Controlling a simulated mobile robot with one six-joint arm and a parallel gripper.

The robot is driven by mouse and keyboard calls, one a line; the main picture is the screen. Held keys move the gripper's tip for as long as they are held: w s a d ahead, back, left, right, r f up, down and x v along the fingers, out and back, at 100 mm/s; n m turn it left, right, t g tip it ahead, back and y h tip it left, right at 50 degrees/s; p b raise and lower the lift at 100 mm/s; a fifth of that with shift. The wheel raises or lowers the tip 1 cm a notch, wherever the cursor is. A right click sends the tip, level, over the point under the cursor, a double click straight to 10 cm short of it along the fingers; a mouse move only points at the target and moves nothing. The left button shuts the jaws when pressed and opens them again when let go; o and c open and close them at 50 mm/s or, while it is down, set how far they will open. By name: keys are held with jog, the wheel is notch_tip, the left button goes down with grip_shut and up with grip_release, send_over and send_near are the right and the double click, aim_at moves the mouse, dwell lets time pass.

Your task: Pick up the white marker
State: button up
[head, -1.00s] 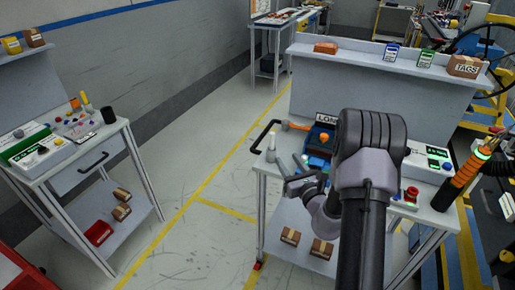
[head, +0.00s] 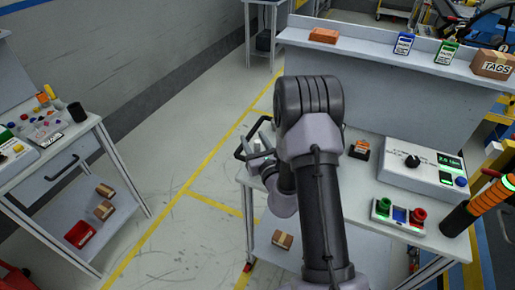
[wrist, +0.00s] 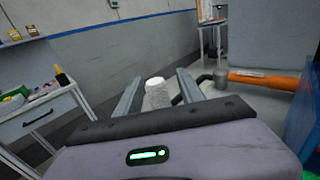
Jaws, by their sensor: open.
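The white marker (wrist: 157,95) looks like a pale upright cylinder with a white top. In the wrist view it stands between the two fingers of my gripper (wrist: 160,76), with a visible gap on either side. The fingers are apart and not closed on it. In the head view my arm covers much of the worktable's (head: 349,196) left part. My gripper shows there only partly, near the table's left edge, and the marker is hard to make out.
A black handle (head: 243,151) sticks out at the table's left edge. A grey control box (head: 415,162) and a button box (head: 398,214) stand right.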

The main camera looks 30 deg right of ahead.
jog(key=shift+s+r, duration=0.1)
jog(key=shift+s, duration=0.1)
grip_shut()
